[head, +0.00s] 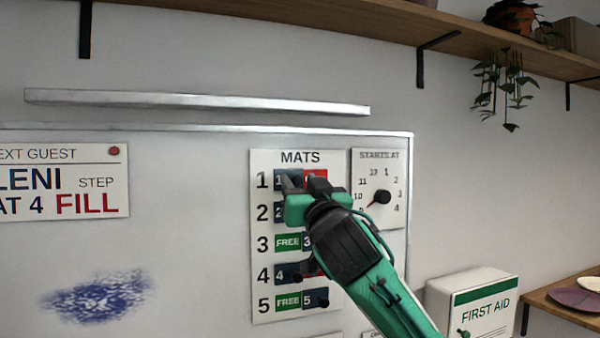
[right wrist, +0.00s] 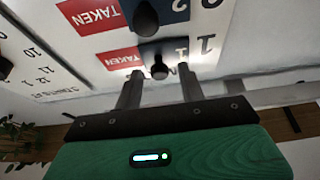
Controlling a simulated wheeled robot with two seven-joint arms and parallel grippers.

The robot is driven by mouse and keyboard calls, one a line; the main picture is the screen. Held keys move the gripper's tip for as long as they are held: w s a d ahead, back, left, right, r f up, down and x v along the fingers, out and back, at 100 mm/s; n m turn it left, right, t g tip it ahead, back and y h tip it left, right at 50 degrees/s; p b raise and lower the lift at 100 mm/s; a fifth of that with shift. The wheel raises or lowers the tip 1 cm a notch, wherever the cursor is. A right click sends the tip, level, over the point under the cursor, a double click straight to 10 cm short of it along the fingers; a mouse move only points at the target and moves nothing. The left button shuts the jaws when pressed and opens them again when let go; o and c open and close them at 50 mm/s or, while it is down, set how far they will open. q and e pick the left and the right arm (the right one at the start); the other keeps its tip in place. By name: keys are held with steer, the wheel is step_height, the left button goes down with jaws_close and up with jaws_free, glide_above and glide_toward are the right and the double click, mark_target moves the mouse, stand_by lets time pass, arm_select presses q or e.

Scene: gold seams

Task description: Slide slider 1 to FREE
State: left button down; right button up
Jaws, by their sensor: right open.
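The white MATS board (head: 265,225) has rows numbered 1 to 5 with sliders. In row 1, a blue cover (head: 280,179) is at the left and a red panel (head: 322,173) shows at the right. In the right wrist view, where the board is upside down, this red panel (right wrist: 122,59) reads TAKEN. The dark knob of slider 1 (right wrist: 160,69) stands between the fingers of my right gripper (right wrist: 160,77), which is open. In the head view, this gripper (head: 304,182) hides the knob. I cannot tell if a finger touches it. My left gripper is not in view.
The slider 2 knob (right wrist: 146,18) is close by, beside another TAKEN panel (right wrist: 90,14). The STARTS AT dial (head: 381,196) hangs right of the board. Rows 3 and 5 show green FREE panels (head: 287,242). A metal ledge (head: 200,101) runs above.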

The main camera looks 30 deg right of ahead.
steer(key=shift+w+r, duration=0.1)
steer(key=shift+w, duration=0.2)
jaws_close()
steer(key=shift+d, duration=0.35)
steer(key=d+b, duration=0.1)
steer(key=d, duration=0.1)
steer(key=s+d+b, duration=0.1)
steer(key=d, duration=0.2)
steer(key=shift+s+d+b, duration=0.2)
steer(key=shift+d+b, duration=0.1)
steer(key=shift+b, duration=0.1)
steer(key=shift+a, duration=0.1)
steer(key=shift+c, duration=1.4)
jaws_free()
steer(key=shift+o, duration=1.4)
steer(key=shift+s+d, duration=0.1)
steer(key=shift+d, duration=0.15)
